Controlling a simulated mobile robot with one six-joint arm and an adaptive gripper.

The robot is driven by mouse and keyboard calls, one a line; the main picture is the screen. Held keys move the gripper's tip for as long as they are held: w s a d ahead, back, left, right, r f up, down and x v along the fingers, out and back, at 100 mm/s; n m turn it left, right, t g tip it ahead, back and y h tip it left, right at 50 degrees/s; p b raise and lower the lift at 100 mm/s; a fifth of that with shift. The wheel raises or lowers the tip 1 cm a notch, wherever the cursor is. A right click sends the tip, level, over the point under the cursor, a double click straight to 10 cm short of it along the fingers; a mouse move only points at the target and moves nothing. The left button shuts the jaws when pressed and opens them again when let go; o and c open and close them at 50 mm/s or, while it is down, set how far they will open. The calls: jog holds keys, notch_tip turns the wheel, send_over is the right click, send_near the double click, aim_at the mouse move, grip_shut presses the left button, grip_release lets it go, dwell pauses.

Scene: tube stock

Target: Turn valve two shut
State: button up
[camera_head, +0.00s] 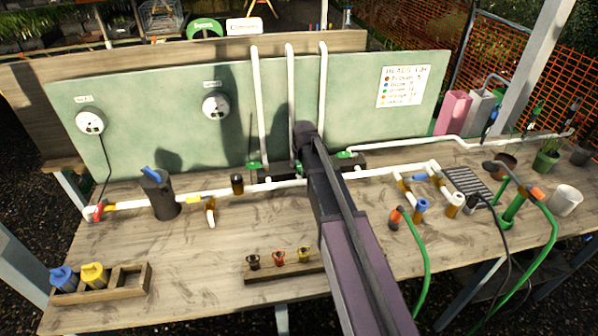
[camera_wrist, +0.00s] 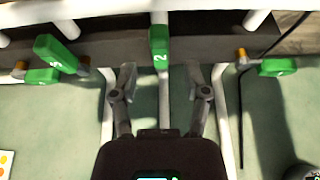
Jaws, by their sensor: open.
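Valve two's green handle, marked 2 (camera_wrist: 159,47), lies lengthwise up the wrist view, in line with the pipe stub above it. My gripper (camera_wrist: 160,80) is open, with one finger on each side of the handle's near end and clear space between. I cannot tell how deep the fingers reach or whether either touches it. In the head view a bit of the middle green handle (camera_head: 298,167) shows left of my arm, which hides the fingertips. The green handle marked 1 (camera_wrist: 277,67) is at right in the wrist view, crosswise to its pipe.
A tilted green handle (camera_wrist: 57,53) and another green piece (camera_wrist: 40,77) sit left in the wrist view. White pipes (camera_head: 257,105) rise against the green board (camera_head: 150,120). A grey canister (camera_head: 160,195) stands on the bench to the left.

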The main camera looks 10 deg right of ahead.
aim_at(298, 166)
jog(key=shift+b+x, duration=1.05)
jog(key=shift+x, duration=0.4)
grip_shut()
